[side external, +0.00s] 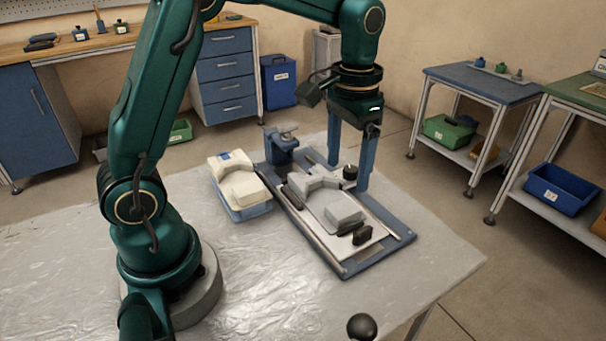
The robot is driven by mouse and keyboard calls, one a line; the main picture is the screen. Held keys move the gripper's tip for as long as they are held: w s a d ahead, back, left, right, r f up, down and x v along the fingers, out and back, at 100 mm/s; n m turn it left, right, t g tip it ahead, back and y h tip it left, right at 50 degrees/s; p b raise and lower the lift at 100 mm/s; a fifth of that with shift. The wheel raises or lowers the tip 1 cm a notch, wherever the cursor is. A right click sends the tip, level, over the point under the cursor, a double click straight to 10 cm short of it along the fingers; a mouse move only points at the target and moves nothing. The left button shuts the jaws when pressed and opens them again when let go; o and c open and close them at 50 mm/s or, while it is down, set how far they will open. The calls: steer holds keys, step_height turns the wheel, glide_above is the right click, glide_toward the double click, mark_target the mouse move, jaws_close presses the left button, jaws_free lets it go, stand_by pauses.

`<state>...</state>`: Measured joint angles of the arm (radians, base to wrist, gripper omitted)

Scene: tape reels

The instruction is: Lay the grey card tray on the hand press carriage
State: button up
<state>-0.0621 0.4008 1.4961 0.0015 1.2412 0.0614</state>
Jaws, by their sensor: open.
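The hand press lies on the table as a blue base frame (342,270) with rails. Its pale carriage plate (325,230) sits between the rails. A small grey block-like piece (343,214), which may be the grey card tray, rests on the plate with dark knobs beside it. A light grey branched piece (312,184) lies behind it, toward the press's blue upright (283,148). My gripper (348,178) points down over the back right part of the press, with its two blue fingers wide apart and nothing seen held. I cannot tell whether the fingertips touch anything.
A blue tray (246,213) with cream blocks stands just left of the press. A black round knob (362,326) shows at the front edge. The shiny grey table (240,285) is clear in front. Benches and carts stand beyond the table.

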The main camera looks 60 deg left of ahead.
steer(key=s+d+r+t, duration=0.1)
steer(key=s+r+t, duration=0.2)
steer(key=s+r, duration=0.4)
steer(key=s+d+f+t, duration=0.1)
steer(key=s+f+t, duration=0.1)
steer(key=s, duration=0.5)
steer(key=shift+s+f+t, duration=0.25)
steer(key=shift+f+t, duration=0.05)
steer(key=shift+f, duration=0.4)
stand_by(0.7)
